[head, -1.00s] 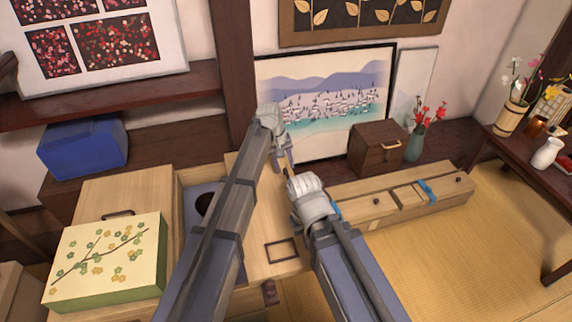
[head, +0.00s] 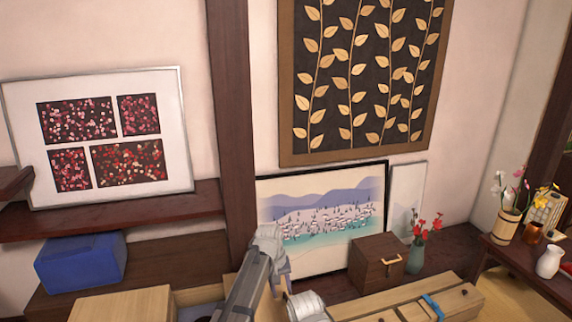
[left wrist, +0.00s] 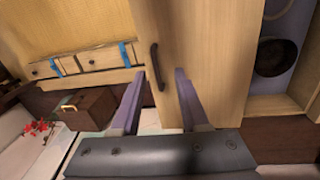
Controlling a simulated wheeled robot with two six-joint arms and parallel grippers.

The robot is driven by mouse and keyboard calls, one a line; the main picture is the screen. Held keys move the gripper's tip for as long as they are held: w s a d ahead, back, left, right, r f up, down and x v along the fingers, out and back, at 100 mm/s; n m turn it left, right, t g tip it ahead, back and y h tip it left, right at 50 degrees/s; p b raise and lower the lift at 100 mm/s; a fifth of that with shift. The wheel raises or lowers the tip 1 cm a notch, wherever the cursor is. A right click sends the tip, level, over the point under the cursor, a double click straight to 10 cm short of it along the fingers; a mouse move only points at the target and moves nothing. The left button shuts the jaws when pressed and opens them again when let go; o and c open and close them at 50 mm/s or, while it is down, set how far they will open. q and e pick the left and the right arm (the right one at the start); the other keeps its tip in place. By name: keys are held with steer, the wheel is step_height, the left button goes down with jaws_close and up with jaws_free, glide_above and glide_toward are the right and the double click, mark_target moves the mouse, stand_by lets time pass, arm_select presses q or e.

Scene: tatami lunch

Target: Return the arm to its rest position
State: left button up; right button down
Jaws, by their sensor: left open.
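My left arm comes up from the bottom of the head view. Its gripper (head: 284,272) is low in the middle, in front of the landscape picture. In the left wrist view the left gripper (left wrist: 159,76) is open, with its two purple fingers apart. A dark handle (left wrist: 157,67) on a light wooden panel (left wrist: 205,50) appears between the fingertips; I cannot tell the distance, and nothing is clearly held. My right arm's pale wrist (head: 307,306) shows at the bottom edge of the head view, and its fingers cannot be made out.
A wooden drawer box (head: 425,300) with blue straps lies at the lower right. A brown chest (head: 377,264) and a vase with red flowers (head: 417,256) stand behind it. A blue box (head: 80,263) is at the left. The landscape picture (head: 325,215) leans against the wall.

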arm_select(q)
steer(key=s+a+r+m+y+p, duration=0.1)
steer(key=s+a+r+m+p, duration=0.1)
steer(key=s+r+p, duration=0.5)
steer(key=s+a+r+m+y+p, duration=0.2)
steer(key=s+r+p, duration=0.4)
steer(key=s, duration=1.2)
step_height(320, 180, up, 3)
steer(key=shift+a+r+m+g+p, duration=0.1)
steer(key=shift+a+m+g+p, duration=0.2)
steer(key=shift+m, duration=0.6)
arm_select(e)
step_height(320, 180, up, 16)
arm_select(q)
steer(key=shift+w+d, duration=0.1)
arm_select(e)
steer(key=shift+r, duration=0.1)
